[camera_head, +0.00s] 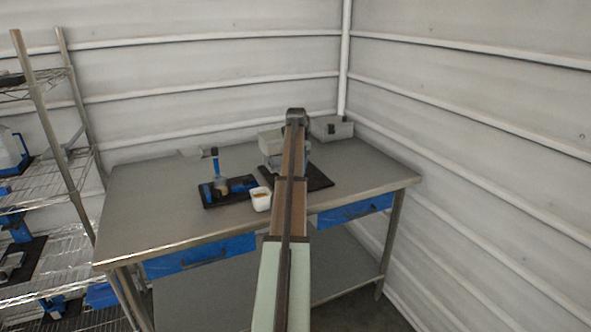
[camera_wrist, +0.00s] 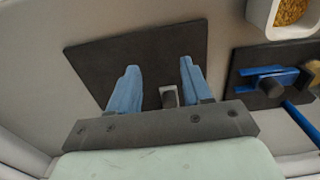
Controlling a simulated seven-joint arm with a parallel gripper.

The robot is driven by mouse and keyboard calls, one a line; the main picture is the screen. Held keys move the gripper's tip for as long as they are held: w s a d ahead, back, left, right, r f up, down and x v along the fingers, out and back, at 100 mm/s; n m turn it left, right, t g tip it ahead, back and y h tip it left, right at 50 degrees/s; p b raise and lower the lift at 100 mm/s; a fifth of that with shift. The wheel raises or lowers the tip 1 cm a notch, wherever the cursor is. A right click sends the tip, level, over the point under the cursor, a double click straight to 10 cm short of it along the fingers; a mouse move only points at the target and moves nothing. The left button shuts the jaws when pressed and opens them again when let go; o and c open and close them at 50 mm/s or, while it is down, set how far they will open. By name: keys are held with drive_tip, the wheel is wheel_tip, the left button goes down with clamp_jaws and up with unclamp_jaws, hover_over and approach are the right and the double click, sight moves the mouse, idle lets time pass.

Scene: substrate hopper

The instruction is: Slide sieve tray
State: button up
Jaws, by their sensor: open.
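A pale grey hopper-like housing (camera_head: 270,143) stands on a dark mat (camera_head: 320,180) on the bench, partly hidden behind my arm. The mat also shows in the wrist view (camera_wrist: 88,66). No sieve tray can be made out for certain. A small dark knob with a light edge (camera_wrist: 168,97) shows between the bases of my fingers in the wrist view; I cannot tell whether it belongs to the tray. My gripper (camera_wrist: 158,70) is open with its two blue fingers spread over the mat, and nothing is held. In the head view my arm hides the fingers.
A white cup of yellow-brown grains (camera_head: 261,200) stands at the front of the bench (camera_head: 130,215). Left of it is a black base with a blue device (camera_head: 221,165). A grey bin (camera_head: 333,129) sits at the back right. A wire shelf (camera_head: 75,190) stands left.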

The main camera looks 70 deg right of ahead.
drive_tip(key=shift+w+d, duration=0.75)
drive_tip(key=w+d, duration=0.5)
drive_tip(key=shift+w+d, duration=0.15)
wheel_tip(320, 180, down, 3)
drive_tip(key=shift+r, duration=0.1)
drive_tip(key=shift+f, duration=1.15)
drive_tip(key=c, duration=0.7)
